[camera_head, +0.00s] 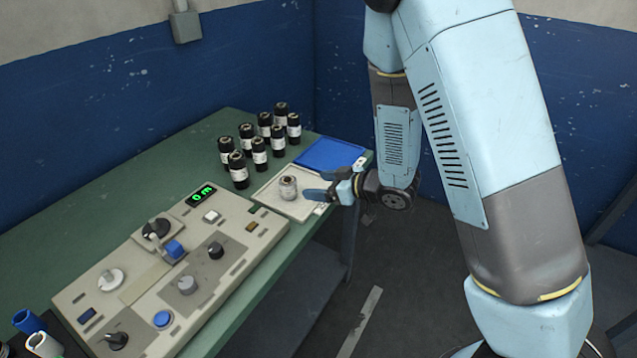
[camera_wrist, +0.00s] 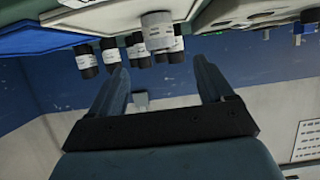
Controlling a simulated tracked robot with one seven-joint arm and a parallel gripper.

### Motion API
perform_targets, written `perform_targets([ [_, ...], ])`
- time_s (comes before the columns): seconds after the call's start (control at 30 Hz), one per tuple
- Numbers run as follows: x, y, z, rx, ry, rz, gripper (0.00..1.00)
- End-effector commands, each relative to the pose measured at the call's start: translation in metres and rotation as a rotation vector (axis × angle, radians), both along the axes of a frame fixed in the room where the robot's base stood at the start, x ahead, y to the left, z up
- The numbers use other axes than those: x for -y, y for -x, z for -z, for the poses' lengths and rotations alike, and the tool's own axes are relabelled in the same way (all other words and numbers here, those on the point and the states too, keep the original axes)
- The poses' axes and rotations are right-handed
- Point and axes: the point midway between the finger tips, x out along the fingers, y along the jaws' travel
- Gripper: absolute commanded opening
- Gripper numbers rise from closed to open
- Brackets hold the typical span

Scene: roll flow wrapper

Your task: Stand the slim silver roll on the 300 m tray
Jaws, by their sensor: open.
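A small silver-grey roll (camera_head: 288,188) stands upright on a cream tray (camera_head: 268,199) at the table's right end. It also shows in the wrist view, which looks upside down, as a pale roll (camera_wrist: 157,31) at the top middle. My gripper (camera_head: 314,185) is open and lies to the right of the roll, fingers pointing at it. In the wrist view the two fingers of my gripper (camera_wrist: 160,63) are spread, with nothing between them; the roll is beyond the tips. I cannot read any tray's length marking.
A blue tray (camera_head: 330,153) lies behind the cream tray. Several black rolls with white labels (camera_head: 260,143) stand at the back left. A control console (camera_head: 180,270) with knobs and a green "0 m" display (camera_head: 201,194) fills the front. Blue and white tubes stand bottom left.

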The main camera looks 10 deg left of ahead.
Motion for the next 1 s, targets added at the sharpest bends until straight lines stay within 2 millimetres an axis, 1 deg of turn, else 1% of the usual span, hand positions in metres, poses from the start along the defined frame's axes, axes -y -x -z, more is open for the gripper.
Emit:
perform_targets([
  [0.27,0.003,0.001,-0.002,0.001,0.001,0.003,0.81],
  [0.37,0.008,-0.007,-0.009,0.012,0.011,0.032,0.81],
  [0.47,0.022,-0.021,-0.023,0.028,0.038,0.096,0.81],
  [0.57,0.043,-0.040,-0.043,0.045,0.079,0.191,0.81],
  [0.6,0.054,-0.047,-0.051,0.049,0.097,0.233,0.81],
  [0.73,0.089,-0.064,-0.079,0.049,0.153,0.365,0.81],
  [0.87,0.127,-0.072,-0.108,0.033,0.202,0.491,0.81],
  [1.0,0.169,-0.071,-0.137,-0.002,0.250,0.619,0.81],
])
